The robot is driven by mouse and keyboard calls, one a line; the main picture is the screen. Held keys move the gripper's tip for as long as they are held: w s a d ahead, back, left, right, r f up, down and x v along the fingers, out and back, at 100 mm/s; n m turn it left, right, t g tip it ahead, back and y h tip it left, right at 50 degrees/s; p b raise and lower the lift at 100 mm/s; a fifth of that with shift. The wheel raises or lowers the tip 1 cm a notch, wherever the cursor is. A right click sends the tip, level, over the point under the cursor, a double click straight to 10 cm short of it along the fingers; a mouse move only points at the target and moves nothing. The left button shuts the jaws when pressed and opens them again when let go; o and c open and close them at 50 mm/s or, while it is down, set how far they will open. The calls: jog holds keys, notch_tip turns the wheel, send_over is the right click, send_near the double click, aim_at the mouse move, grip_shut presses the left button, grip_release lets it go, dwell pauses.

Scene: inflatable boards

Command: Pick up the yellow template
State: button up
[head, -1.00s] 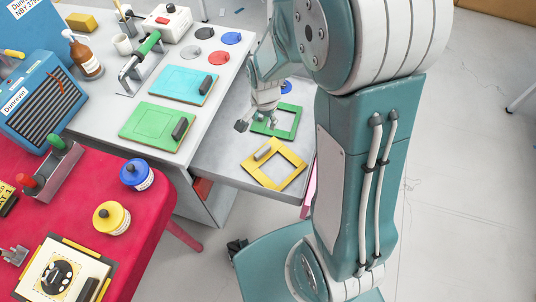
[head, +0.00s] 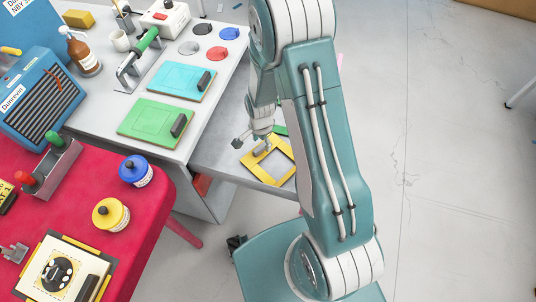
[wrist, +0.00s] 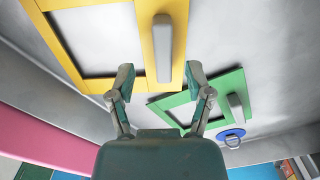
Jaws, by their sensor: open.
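The yellow template (head: 254,172) is a flat square frame with a grey bar handle on one side. It lies on the lower grey shelf in the head view. In the wrist view the yellow template (wrist: 148,45) fills the upper left, with its grey handle (wrist: 163,48) upright in the picture. My gripper (head: 254,144) is open and empty, over the handle side of the template. In the wrist view my gripper's fingertips (wrist: 158,75) stand apart, on either side of the handle's lower end in the picture. I cannot tell the remaining height gap.
A green frame template (wrist: 229,82) lies close beside the yellow one, partly behind my right finger. A blue disc (wrist: 229,134) with a knob is beyond it. The upper grey table holds a cyan board (head: 170,80) and a green board (head: 150,120). A red table (head: 150,205) stands at left.

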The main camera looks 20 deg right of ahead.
jog(key=shift+w+f, duration=0.15)
jog(key=shift+f, duration=0.85)
jog(key=shift+w+f, duration=0.1)
jog(key=shift+f, duration=0.85)
grip_shut()
jog(key=shift+s, duration=0.1)
notch_tip(320, 180, up, 18)
jog(key=n, duration=0.1)
send_near(261, 146)
jog(key=w+a+f, duration=0.3)
jog(key=a, duration=0.1)
jog(key=shift+s+d+f, duration=0.1)
jog(key=shift+s+f, duration=0.05)
jog(key=shift+f, duration=3.2)
jog(key=shift+f, duration=0.5)
